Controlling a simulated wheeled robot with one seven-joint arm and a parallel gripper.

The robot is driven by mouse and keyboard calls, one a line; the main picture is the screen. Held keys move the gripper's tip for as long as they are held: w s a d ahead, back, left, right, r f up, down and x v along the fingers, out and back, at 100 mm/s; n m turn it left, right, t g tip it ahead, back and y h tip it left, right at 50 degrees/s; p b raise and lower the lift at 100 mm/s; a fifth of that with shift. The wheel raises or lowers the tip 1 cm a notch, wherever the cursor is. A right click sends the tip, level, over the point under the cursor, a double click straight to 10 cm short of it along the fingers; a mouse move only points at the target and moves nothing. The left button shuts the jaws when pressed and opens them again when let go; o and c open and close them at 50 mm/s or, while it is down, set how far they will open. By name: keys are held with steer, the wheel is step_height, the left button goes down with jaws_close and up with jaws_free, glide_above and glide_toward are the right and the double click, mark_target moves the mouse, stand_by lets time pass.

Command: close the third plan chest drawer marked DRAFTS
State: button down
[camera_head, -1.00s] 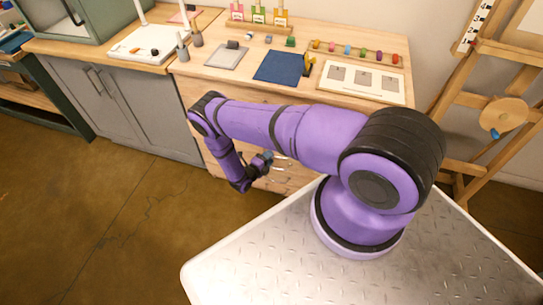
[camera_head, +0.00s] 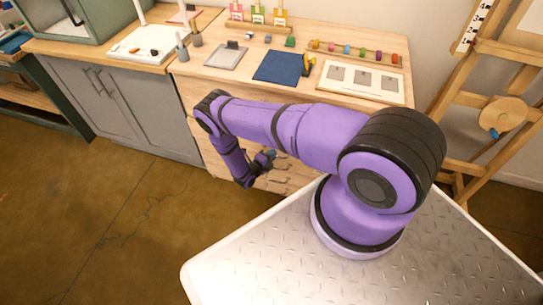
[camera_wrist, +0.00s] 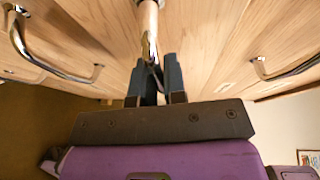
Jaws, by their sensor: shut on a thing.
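The wooden plan chest (camera_head: 190,95) stands under the worktop, its drawer fronts partly hidden behind my arm. My gripper (camera_head: 271,155) is low at these fronts, beside several metal handles. In the wrist view my gripper (camera_wrist: 157,65) has its two dark fingers shut on a metal drawer handle (camera_wrist: 149,45), which runs up between them. Other curved handles show apart from the fingers, one on the left (camera_wrist: 70,76) and one on the right (camera_wrist: 285,70). No DRAFTS label is readable, and I cannot tell how far the held drawer stands out.
Grey cupboards (camera_head: 115,105) stand left of the chest. The worktop (camera_head: 235,75) carries a blue cloth (camera_head: 278,67), a white board (camera_head: 361,82) and small items. A wooden easel (camera_head: 470,110) stands at the right. The floor at the left is clear.

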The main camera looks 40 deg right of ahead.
steer(key=shift+w+d, duration=0.75)
steer(key=shift+d, duration=0.1)
steer(key=c, duration=1.2)
jaws_free()
steer(key=shift+d, duration=0.1)
steer(key=v, duration=1.1)
steer(key=shift+d, duration=0.1)
steer(key=shift+w, duration=0.1)
